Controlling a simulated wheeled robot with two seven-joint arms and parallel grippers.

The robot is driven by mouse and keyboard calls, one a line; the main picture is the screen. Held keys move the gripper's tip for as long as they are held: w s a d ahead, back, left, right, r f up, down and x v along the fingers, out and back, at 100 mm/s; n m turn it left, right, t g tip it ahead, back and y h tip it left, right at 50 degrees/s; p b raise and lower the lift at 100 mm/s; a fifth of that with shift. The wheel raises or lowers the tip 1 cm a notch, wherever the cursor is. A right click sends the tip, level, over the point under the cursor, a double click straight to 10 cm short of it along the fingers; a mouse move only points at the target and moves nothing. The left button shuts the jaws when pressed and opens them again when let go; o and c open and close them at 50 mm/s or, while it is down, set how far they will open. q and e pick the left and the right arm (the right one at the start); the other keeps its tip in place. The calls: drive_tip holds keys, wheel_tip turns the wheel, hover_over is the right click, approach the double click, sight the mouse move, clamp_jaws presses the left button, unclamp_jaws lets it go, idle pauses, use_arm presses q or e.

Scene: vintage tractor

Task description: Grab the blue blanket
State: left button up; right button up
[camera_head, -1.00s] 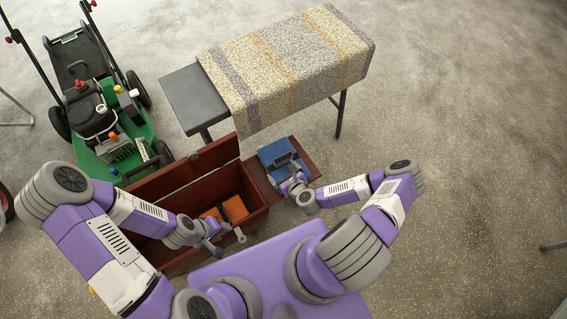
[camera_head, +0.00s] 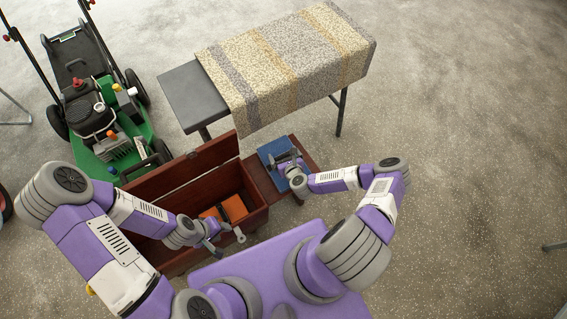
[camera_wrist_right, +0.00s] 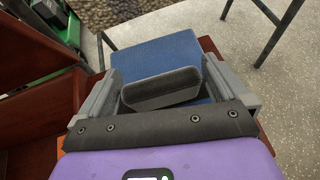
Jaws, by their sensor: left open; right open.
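The blue blanket (camera_head: 270,149) is a flat, folded blue block on a small reddish-brown wooden surface beside the open chest. It also shows in the right wrist view (camera_wrist_right: 158,50), just beyond my right gripper's fingers. My right gripper (camera_head: 288,160) is open over the blanket and hides part of it. Its spread fingers also show in the right wrist view (camera_wrist_right: 163,88); I cannot tell whether they touch the blanket. My left gripper (camera_head: 229,238) is open and empty near the front edge of the chest.
The open wooden chest (camera_head: 190,168) holds orange items (camera_head: 235,207). A dark bench (camera_head: 190,95) with a striped beige cloth (camera_head: 290,60) stands behind. A green lawn mower (camera_head: 105,120) is at the left. The speckled floor at the right is largely clear.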

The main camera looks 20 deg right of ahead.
drive_tip(key=c, duration=1.6)
drive_tip(key=shift+o, duration=0.2)
drive_tip(key=shift+r, duration=0.15)
